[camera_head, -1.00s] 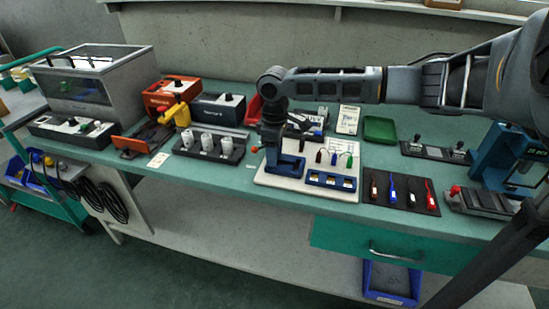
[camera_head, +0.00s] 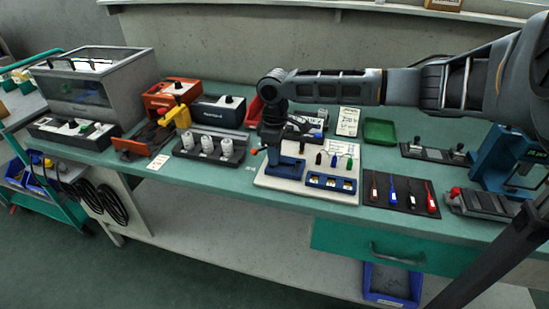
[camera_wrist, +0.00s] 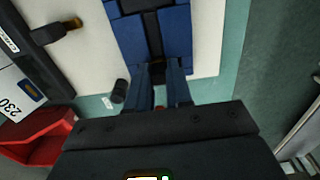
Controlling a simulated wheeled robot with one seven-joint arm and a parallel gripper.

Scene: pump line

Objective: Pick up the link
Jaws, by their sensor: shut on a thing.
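My gripper (camera_head: 271,152) points down at the left side of the white board (camera_head: 306,185), over the blue fixture (camera_head: 288,168). In the wrist view, the gripper (camera_wrist: 159,82) is at the end of the blue fixture (camera_wrist: 130,35). Its fingers are shut on a small dark piece, which I take to be the link (camera_wrist: 158,72). The piece is mostly hidden between the fingers, and I cannot tell whether it still touches the fixture.
A black cylinder (camera_wrist: 119,90) is close beside the fingers. A red bin (camera_wrist: 45,140) is nearby. A rack with white cylinders (camera_head: 210,150) stands to the left; a dark mat with coloured tools (camera_head: 403,206) lies to the right. A green tray (camera_head: 380,130) is behind.

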